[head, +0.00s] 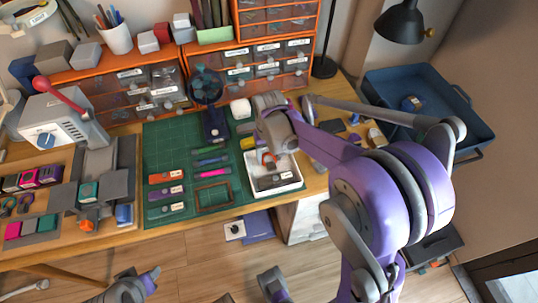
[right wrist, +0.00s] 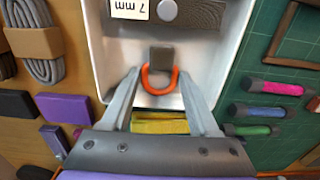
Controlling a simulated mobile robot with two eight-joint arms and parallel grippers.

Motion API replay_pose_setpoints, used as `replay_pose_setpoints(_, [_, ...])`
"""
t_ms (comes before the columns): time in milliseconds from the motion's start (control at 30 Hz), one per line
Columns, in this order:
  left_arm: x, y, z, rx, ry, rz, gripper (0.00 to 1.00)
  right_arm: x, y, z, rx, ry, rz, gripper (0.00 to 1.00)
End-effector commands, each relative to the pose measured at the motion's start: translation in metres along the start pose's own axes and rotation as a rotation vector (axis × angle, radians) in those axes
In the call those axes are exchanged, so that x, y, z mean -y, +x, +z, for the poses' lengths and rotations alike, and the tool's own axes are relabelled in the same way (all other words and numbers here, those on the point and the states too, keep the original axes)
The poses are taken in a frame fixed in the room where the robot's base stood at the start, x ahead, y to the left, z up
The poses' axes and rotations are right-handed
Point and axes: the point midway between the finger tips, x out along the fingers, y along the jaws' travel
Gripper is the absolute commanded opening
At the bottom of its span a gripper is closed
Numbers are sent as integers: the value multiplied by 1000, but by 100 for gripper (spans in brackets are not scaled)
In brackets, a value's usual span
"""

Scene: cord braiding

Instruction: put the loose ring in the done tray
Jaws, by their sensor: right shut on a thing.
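The loose ring is an orange ring (right wrist: 158,88) between the fingertips of my right gripper (right wrist: 158,80). The right gripper (head: 269,155) is shut on it, over the white tray (head: 290,186). A small grey block shows at the ring's upper part in the right wrist view; I cannot tell how they are joined. In the tray lies a dark grey piece (head: 272,181) with a white tag, which reads 7 mm in the right wrist view. What seems to be my left gripper (head: 138,277) is at the bottom edge of the head view, low and away from the table; its jaw state is unclear.
A green cutting mat (head: 155,145) with several coloured tools and a brown frame (head: 212,195) lies left of the tray. Coiled grey cord (right wrist: 35,40) is beside the tray in the right wrist view. Drawer units stand behind. A blue bin (head: 440,115) is at right.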

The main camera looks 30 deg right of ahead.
Motion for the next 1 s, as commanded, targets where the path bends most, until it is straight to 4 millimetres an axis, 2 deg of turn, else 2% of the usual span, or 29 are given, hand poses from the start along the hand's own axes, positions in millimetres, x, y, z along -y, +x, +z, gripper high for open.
replay_pose_setpoints(133, [0,0,0,0,0,0,44,0,0,0,0,0,0,21])
replay_pose_setpoints(167, [0,0,0,0,0,0,44,0,0,0,0,0,0,67])
replay_pose_setpoints(333, [0,0,0,0,0,0,44,0,0,0,0,0,0,96])
replay_pose_setpoints(667, [0,-1,0,0,0,0,44,0,-3,0,0,0,0,96])
replay_pose_setpoints(767, [0,-3,-1,-1,0,0,44,0,-13,0,0,0,0,96])
replay_pose_setpoints(1000, [0,-10,-5,-3,0,0,44,0,-61,0,0,0,0,96])
